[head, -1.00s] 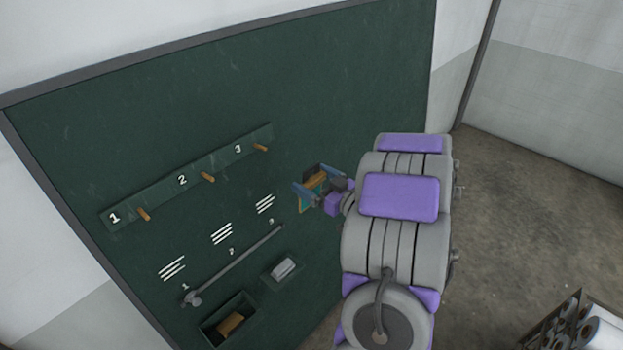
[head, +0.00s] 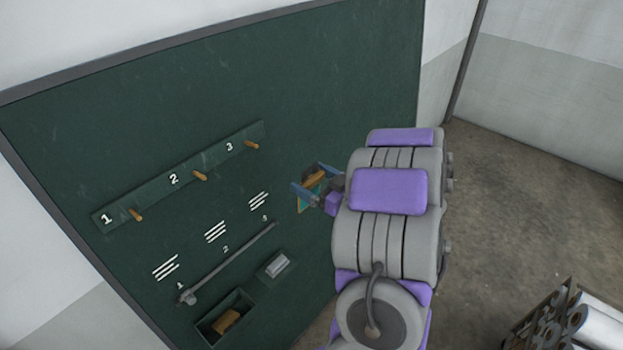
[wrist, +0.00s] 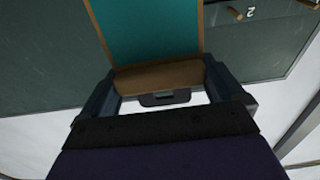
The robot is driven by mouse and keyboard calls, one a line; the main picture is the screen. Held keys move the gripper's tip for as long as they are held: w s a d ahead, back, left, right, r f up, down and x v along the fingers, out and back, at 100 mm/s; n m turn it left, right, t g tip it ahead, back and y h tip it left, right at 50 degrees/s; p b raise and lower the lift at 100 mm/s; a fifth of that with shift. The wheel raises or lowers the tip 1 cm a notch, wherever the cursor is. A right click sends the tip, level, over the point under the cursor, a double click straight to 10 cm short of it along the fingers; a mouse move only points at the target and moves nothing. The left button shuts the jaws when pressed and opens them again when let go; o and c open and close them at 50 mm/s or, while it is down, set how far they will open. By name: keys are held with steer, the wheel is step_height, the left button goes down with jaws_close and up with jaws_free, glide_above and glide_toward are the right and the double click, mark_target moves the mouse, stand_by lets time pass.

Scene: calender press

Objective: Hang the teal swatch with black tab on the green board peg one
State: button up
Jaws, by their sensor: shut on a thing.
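My gripper (head: 314,183) is shut on the teal swatch (wrist: 148,30). The swatch has a tan border and a brown wooden bar, which sits between my fingers in the wrist view. A dark tab (wrist: 165,97) with a slot shows beyond the bar. In the head view the swatch (head: 307,199) is small and partly hidden by my gripper. The green board (head: 330,80) carries a rail with wooden pegs. Peg one (head: 136,215) is bare, at the rail's left end, well left of my gripper. In the wrist view, peg two (wrist: 235,14) shows at the upper right.
Peg two (head: 200,176) and peg three (head: 251,145) are bare. Below are white marks, a grey bar (head: 230,262), a box (head: 226,320) with a brown block, and a small ledge holding a grey block (head: 277,265). A rack of rolls (head: 575,325) stands at the lower right.

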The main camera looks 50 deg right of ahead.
mark_target(316, 182)
steer(key=shift+s, duration=2.75)
steer(key=shift+w, duration=0.1)
